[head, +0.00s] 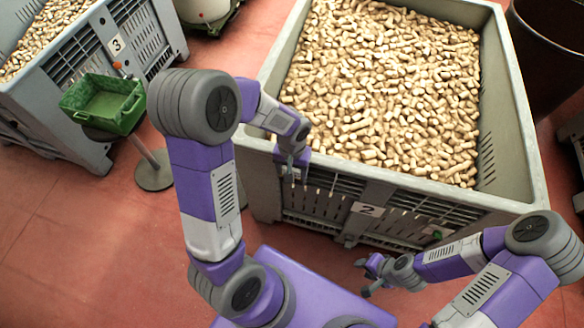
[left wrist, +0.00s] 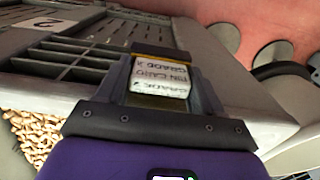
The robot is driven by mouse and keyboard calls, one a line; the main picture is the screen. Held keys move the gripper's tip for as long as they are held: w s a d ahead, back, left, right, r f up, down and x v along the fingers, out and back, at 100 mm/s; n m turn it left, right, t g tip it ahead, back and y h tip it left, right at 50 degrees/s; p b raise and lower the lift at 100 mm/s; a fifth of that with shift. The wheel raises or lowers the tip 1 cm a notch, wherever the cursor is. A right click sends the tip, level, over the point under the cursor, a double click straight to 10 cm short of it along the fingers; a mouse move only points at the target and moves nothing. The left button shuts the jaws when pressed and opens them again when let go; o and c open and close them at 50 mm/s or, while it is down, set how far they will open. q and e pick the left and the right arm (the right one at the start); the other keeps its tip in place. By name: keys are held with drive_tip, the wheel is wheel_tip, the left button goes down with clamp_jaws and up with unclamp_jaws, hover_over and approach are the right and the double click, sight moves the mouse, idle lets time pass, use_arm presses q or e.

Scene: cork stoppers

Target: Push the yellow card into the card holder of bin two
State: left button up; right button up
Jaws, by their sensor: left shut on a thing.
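Bin two (head: 520,120) is a grey crate full of corks with a white "2" label (head: 366,209) on its slatted front; the label also shows in the left wrist view (left wrist: 55,23). My left gripper (head: 291,172) is at the left part of that front. It is shut on the yellow card (left wrist: 160,78), whose printed white face reads "BIN CARD" and "GRADE". Yellow shows along the card's edges. A dark strip (left wrist: 155,50) lies just beyond the card; I cannot tell whether it is the card holder or whether they touch. My right gripper (head: 372,274) is open and empty, low in front of the bin.
A green tray (head: 104,103) on a round-footed stand is left of my left arm. Bin three (head: 40,110), also with corks, stands behind it. A dark barrel (head: 550,50) is at the right. Red floor (head: 70,240) is clear at lower left.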

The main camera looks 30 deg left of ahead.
use_arm(q)
drive_tip(key=shift+f, duration=0.1)
drive_tip(key=o, duration=1.1)
wheel_tip(320, 180, up, 8)
drive_tip(key=p, duration=0.3)
drive_tip(key=shift+f, duration=0.2)
